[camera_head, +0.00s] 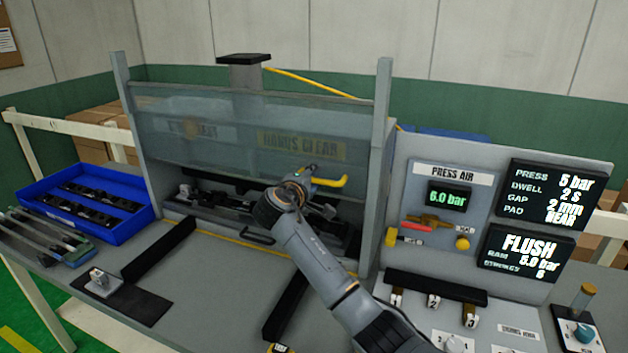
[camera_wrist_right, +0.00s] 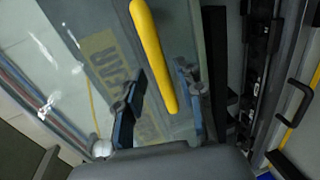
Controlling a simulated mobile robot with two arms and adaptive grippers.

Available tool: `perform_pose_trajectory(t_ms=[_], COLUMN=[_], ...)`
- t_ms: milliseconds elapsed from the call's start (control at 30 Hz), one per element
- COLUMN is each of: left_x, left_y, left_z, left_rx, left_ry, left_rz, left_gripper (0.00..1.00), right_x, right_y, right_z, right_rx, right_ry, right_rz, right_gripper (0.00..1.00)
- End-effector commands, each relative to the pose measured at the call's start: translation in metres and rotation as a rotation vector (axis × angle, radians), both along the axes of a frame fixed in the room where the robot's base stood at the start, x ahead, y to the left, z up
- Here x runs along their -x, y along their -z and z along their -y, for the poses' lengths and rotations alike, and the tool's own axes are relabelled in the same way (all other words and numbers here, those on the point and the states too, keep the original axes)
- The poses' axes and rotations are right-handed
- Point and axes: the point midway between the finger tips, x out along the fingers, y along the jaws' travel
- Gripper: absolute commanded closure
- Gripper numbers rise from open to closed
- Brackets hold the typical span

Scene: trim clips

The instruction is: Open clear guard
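The clear guard (camera_head: 225,130) is a see-through panel between the two grey posts of the press. Its lower edge is above the press bed, and dark fixture parts show beneath. A yellow handle (camera_head: 331,182) sits at the guard's lower right. In the right wrist view the yellow handle (camera_wrist_right: 153,60) lies between the two blue-grey fingers of my right gripper (camera_wrist_right: 160,100), with gaps on both sides. In the head view my right gripper (camera_head: 308,178) is at the handle's left end, partly hidden by its own wrist. My left gripper is not in view.
A blue tray (camera_head: 85,205) with dark parts stands at the left. The press air panel (camera_head: 440,205) and the display screens (camera_head: 550,195) stand right of the press. Two black rails (camera_head: 160,248) lie on the bench in front, with clear bench between them.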

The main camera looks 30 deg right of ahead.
Motion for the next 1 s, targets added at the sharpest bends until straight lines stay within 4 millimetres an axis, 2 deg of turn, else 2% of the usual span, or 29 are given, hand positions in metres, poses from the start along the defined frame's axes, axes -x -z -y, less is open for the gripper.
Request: perform_pose_trajectory(t_ms=[133, 267, 700, 833, 1000], left_x=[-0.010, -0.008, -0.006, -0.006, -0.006], left_y=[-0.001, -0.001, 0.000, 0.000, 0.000], left_z=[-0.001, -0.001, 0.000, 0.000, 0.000], left_rx=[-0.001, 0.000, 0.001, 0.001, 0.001], left_ry=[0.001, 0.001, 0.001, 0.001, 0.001], left_rz=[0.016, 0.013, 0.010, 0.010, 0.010], left_gripper=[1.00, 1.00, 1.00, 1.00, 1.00], right_x=[0.001, 0.008, 0.064, 0.074, 0.079], right_y=[0.000, -0.002, -0.021, -0.024, -0.026], right_z=[0.000, -0.009, -0.076, -0.087, -0.092], right_rx=[0.000, 0.000, -0.002, 0.000, 0.001], right_ry=[0.001, -0.001, -0.003, -0.003, 0.000], right_rz=[0.000, 0.002, 0.003, 0.001, 0.002], right_gripper=[0.64, 0.64, 0.64, 0.64, 0.64])
